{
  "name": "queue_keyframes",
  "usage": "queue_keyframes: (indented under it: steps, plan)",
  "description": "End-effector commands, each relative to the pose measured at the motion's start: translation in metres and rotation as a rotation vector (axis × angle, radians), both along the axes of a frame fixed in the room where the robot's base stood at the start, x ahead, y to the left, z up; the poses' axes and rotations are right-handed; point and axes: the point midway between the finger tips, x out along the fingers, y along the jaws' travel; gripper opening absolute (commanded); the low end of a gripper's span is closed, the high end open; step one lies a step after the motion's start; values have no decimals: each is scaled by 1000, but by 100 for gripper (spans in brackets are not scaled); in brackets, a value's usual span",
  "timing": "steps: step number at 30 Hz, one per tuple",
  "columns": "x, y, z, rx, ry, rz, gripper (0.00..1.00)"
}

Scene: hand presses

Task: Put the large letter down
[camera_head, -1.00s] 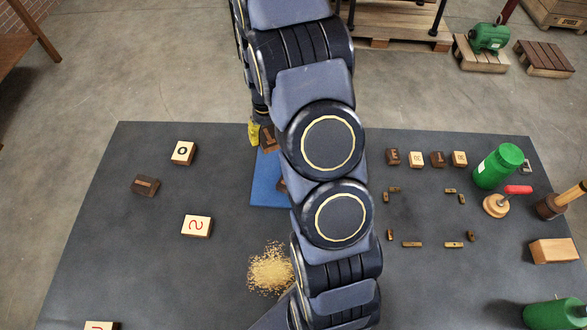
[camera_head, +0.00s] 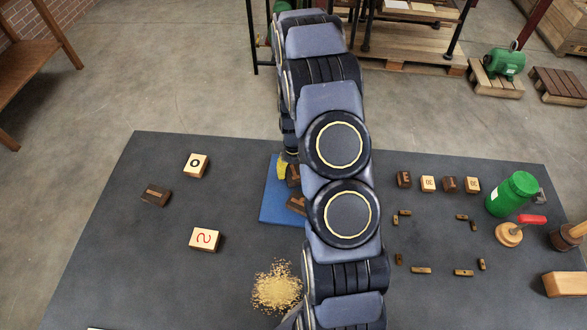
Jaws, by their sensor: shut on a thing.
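My gripper (camera_head: 286,169), with a yellow fingertip showing, is shut on a dark brown letter block (camera_head: 293,176). The block is over the blue mat (camera_head: 270,212), partly hidden by my arm; I cannot tell whether it touches the mat. A second dark brown letter block (camera_head: 296,204) lies on the mat just nearer to me, also partly covered by my arm. The mat's right part is hidden.
Left of the mat are a pale O block (camera_head: 196,166), a dark block (camera_head: 156,195) and a pale red-figured block (camera_head: 205,239). A heap of grains (camera_head: 277,288) lies nearer.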

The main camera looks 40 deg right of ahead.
Motion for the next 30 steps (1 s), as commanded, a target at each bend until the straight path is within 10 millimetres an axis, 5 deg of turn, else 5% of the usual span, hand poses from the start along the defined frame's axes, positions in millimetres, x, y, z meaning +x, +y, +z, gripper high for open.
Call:
queue_keyframes:
  steps: [5, 6, 7, 20, 30]
  plan:
    - [0, 0, -3, 0, 0, 0, 14]
    - [0, 0, -3, 0, -1, 0, 60]
    - [0, 0, -2, 0, -1, 0, 73]
    - [1, 0, 4, -2, -2, 0, 73]
    - [3, -1, 66, -6, -9, 1, 73]
